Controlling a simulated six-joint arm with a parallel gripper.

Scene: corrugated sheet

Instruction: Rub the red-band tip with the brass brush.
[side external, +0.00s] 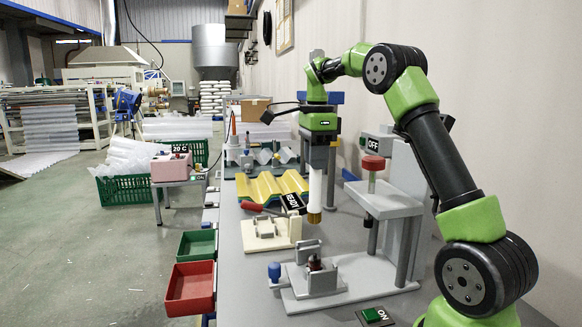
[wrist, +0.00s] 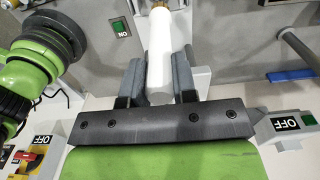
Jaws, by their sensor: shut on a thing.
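My gripper (side external: 318,163) is shut on the white handle of the brass brush (side external: 315,190), which also shows between my fingers in the wrist view (wrist: 160,60). The brush hangs upright with its brass-coloured end (side external: 314,217) pointing down, in the air above the bench. A small dark tip with a reddish band (side external: 315,263) stands in a grey metal fixture (side external: 320,285) at the front of the bench. The brush end is higher and farther back than this tip, apart from it. The tip is too small to make out in detail.
A grey press stand with a red knob (side external: 373,163) stands to the right of the brush. Behind the fixture are a pale clamp block (side external: 268,235) and yellow corrugated sheet (side external: 268,188). Red (side external: 190,289) and green (side external: 196,246) bins hang at the left edge.

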